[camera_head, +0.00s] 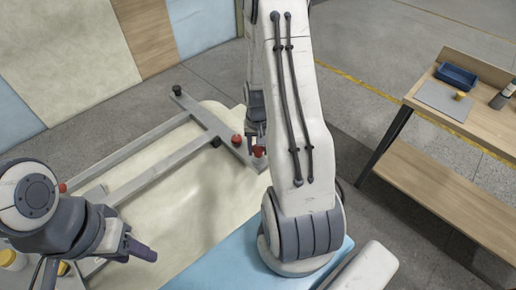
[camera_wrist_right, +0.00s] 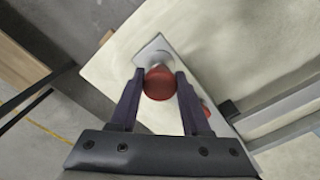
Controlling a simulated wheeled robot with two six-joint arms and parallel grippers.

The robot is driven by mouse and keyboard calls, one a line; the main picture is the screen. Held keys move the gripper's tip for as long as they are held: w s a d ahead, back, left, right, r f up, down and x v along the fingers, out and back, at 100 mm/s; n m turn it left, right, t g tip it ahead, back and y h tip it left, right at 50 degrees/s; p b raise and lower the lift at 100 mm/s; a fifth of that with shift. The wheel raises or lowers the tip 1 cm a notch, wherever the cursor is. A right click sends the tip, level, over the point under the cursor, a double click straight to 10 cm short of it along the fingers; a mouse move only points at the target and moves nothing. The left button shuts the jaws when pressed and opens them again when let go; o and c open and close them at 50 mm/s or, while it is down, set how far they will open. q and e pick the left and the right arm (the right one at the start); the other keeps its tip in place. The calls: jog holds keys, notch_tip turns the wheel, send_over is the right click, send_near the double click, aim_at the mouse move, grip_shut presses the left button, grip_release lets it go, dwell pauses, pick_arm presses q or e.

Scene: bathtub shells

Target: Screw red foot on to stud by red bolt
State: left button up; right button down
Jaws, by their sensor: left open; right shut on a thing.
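The red foot (camera_head: 258,151) is at the near right end of the metal crossbar (camera_head: 205,118) on the upturned tub shell. In the right wrist view the red foot (camera_wrist_right: 158,83) sits between the two fingers of my right gripper (camera_wrist_right: 158,76), which is shut on it. The foot is against the bar's end plate; the stud is hidden. My right gripper (camera_head: 257,130) is partly hidden behind my arm in the head view. The red bolt (camera_head: 237,140) sits on the crossbar just left of the foot. My left gripper (camera_head: 141,250) is open and empty at lower left.
Two long rails (camera_head: 130,150) run from the crossbar toward the lower left. A black foot (camera_head: 177,90) is at the crossbar's far end. Another red piece (camera_head: 62,187) shows at left. A wooden bench (camera_head: 490,125) with a blue tray (camera_head: 456,76) stands right.

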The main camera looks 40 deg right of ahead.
aim_at(258, 148)
dwell(0.4)
jog(key=shift+f+b, duration=0.9)
jog(key=shift+f, duration=0.4)
jog(key=shift+c, duration=1.4)
grip_release()
notch_tip(258, 148, up, 10)
jog(key=shift+r, duration=0.25)
